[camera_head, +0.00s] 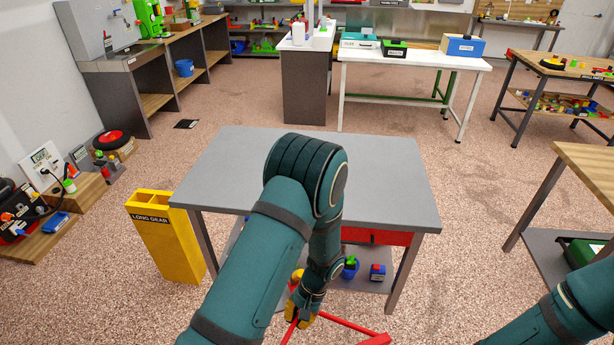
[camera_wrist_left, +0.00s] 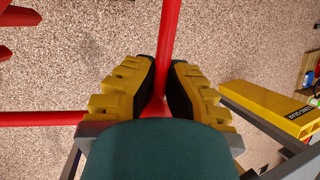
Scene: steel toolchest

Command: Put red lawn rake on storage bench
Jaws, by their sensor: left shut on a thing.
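The red lawn rake (camera_head: 350,324) shows in the head view as thin red bars low in front of the grey table, partly hidden by my arm. My left gripper (camera_head: 303,314) is shut on it. In the left wrist view, the yellow fingers with black pads (camera_wrist_left: 163,82) close around a red rod of the rake (camera_wrist_left: 168,40). Another red bar runs off to the left. The grey table (camera_head: 225,165) has a bare top and a lower shelf; I cannot tell for certain whether it is the storage bench. Only my right forearm shows; its gripper is out of view.
A yellow long-gear bin (camera_head: 165,240) stands at the table's left. The shelf below holds a blue pot (camera_head: 350,270) and a small blue-red box (camera_head: 377,272). A wooden table (camera_head: 590,170) is at right. A white table (camera_head: 415,57) with boxes stands behind.

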